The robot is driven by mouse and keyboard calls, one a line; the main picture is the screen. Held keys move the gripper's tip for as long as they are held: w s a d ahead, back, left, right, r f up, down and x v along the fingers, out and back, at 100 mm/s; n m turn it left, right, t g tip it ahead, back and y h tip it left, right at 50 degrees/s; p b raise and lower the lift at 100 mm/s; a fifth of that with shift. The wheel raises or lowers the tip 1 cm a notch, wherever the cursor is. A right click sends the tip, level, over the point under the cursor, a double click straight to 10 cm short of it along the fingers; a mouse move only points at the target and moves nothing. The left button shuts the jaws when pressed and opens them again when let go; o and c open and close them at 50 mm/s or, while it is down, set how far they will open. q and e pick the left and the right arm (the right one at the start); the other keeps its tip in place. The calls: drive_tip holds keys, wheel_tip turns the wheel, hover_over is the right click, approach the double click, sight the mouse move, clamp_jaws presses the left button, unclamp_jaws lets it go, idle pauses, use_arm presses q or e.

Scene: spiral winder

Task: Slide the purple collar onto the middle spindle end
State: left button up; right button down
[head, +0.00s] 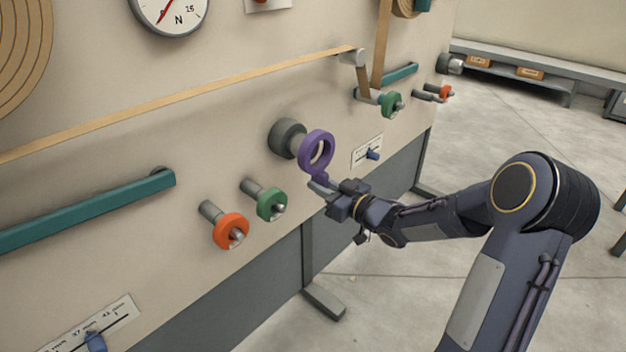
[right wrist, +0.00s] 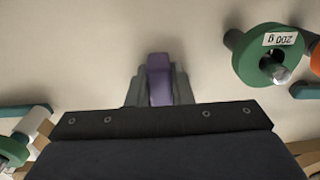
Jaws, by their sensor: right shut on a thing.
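The purple collar (head: 329,152) is held upright in front of the panel by its lower tab. My right gripper (head: 320,188) is shut on that tab, below the ring. In the right wrist view the purple tab (right wrist: 159,78) sits between the two grey fingers. The middle spindle end, a thick dark grey cylinder (head: 284,137), sticks out of the panel just left of the collar. The ring overlaps its right edge in the head view, and its hole appears offset to the right. I cannot tell whether they touch. My left gripper is not in view.
Green (head: 270,204) and orange (head: 231,230) collars sit on pegs at lower left. Another green collar (head: 391,104) is on a peg at upper right. A scale plate with a blue pointer (head: 373,155) is right of the collar. A tan strip (head: 190,98) runs above.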

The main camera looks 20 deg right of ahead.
drive_tip(key=v, duration=0.3)
drive_tip(key=p+v, duration=0.1)
drive_tip(key=v, duration=0.1)
drive_tip(key=shift+s+d+r, duration=0.15)
drive_tip(key=shift+s+r, duration=0.15)
drive_tip(key=shift+r, duration=0.05)
drive_tip(key=shift+p+v, duration=0.5)
drive_tip(key=shift+v, duration=0.6)
drive_tip(key=shift+r, duration=0.2)
